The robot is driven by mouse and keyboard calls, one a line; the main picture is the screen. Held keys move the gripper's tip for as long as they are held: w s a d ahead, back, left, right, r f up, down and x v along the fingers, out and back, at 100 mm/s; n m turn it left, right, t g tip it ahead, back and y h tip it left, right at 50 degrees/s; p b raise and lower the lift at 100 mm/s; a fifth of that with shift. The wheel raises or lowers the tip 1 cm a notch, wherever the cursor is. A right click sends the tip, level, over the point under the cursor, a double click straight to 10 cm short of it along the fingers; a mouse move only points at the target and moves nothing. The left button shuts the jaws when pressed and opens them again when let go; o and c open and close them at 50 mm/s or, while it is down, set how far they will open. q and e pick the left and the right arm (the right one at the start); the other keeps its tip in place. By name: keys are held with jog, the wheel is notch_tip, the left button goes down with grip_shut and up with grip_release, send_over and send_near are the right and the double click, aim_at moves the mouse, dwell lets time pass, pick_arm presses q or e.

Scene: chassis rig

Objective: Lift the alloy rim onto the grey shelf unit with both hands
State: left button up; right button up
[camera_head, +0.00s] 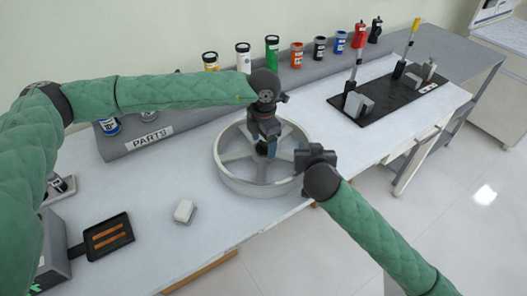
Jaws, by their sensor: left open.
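The alloy rim (225,172), a pale grey spoked wheel, lies flat on the white worktable near its front edge. My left gripper (262,147) is open and points down over the rim's middle, hiding part of its hub and spokes. My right gripper (301,160) is at the rim's right side, close to its edge; I cannot tell whether it touches or how its fingers stand. A long low grey shelf unit (196,119), with a PARTS label, runs along the back of the table behind the rim.
Several bottles and cans, including a green can (272,52), stand along the shelf. A black tray (378,100) with tools lies at the right. A white block (184,211) and a dark tray (108,238) are at front left. The table between block and rim is clear.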

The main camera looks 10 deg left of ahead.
pick_arm(q)
jog(key=c, duration=0.7)
pick_arm(e)
jog(key=c, duration=0.7)
pick_arm(q)
grip_shut()
pick_arm(e)
grip_shut()
jog(key=shift+w+r, duration=0.1)
